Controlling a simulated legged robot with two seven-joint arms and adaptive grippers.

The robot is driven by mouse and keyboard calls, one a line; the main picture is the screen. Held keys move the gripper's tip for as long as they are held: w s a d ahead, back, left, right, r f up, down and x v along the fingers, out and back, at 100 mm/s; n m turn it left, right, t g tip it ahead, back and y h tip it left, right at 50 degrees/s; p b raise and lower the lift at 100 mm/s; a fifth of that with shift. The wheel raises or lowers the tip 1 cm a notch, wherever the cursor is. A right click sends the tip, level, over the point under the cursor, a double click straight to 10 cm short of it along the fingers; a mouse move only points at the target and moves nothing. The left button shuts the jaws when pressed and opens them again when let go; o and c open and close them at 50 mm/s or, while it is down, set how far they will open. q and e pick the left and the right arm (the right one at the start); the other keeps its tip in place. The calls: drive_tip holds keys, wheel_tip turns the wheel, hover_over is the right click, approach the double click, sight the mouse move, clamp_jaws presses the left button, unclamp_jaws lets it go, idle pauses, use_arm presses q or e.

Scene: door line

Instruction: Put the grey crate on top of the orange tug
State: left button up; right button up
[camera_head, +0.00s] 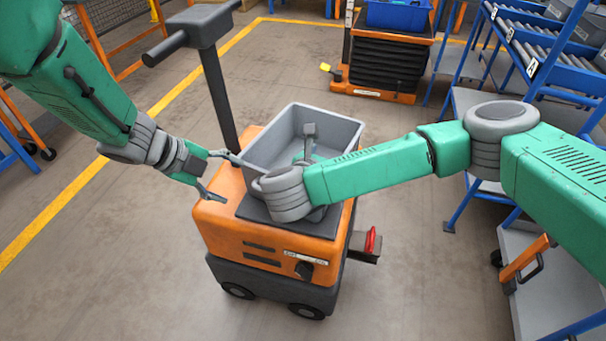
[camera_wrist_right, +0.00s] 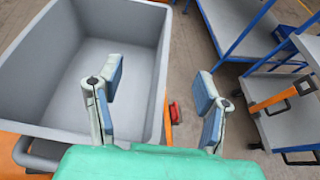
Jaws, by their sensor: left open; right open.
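The grey crate (camera_head: 335,125) is open-topped and looks empty apart from my gripper parts showing over it. It is over the orange tug (camera_head: 235,225), near its dark top plate (camera_head: 290,222); my right wrist hides part of where they meet. My left gripper (camera_head: 217,174) is open at the crate's left side, one finger close to its rim; touching or not, I cannot tell. My right gripper (camera_wrist_right: 160,105) is open. In the right wrist view, the crate's side wall (camera_wrist_right: 150,85) runs between its fingers, one over the inside and one outside.
The tug's dark handle post (camera_head: 218,95) rises behind the crate's left side. A red-handled hitch (camera_head: 371,242) sticks out at its right. An orange lift with a blue bin (camera_head: 398,14) stands behind. Blue-framed roller racks (camera_head: 545,45) stand at right. Floor at front left is clear.

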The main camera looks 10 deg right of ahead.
drive_tip(key=shift+d+r, duration=0.15)
drive_tip(key=shift+r, duration=0.7)
drive_tip(key=shift+d+r, duration=0.1)
drive_tip(key=shift+r, duration=0.75)
